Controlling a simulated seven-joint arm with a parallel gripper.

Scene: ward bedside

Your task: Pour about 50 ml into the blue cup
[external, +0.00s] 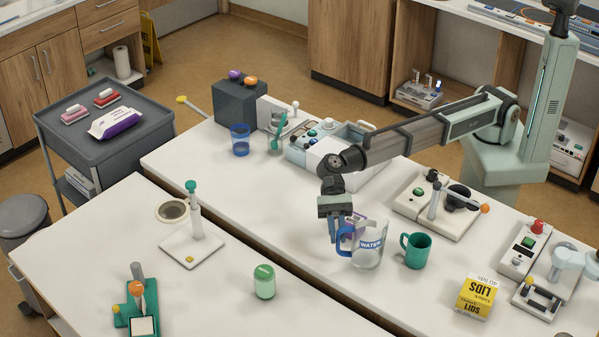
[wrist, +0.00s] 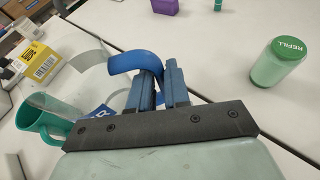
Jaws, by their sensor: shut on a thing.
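The clear pitcher marked WATER (external: 369,254) stands upright near the front edge of the far table, its blue handle (external: 345,240) toward my gripper (external: 337,226). My gripper is shut on that handle; the wrist view shows the fingers (wrist: 160,88) at the blue handle (wrist: 137,60). I cannot tell whether the pitcher's base touches the table or how much liquid it holds. The blue cup (external: 240,140), see-through, stands upright at the table's far left, well away from my gripper. It is not visible in the wrist view.
A green mug (external: 416,251) stands just right of the pitcher, with a yellow LIDS box (external: 475,297) beyond it. A glass with a teal utensil (external: 276,142) stands beside the blue cup. A green REFILL canister (wrist: 278,63) is on the near table (external: 90,230); a gap separates the tables.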

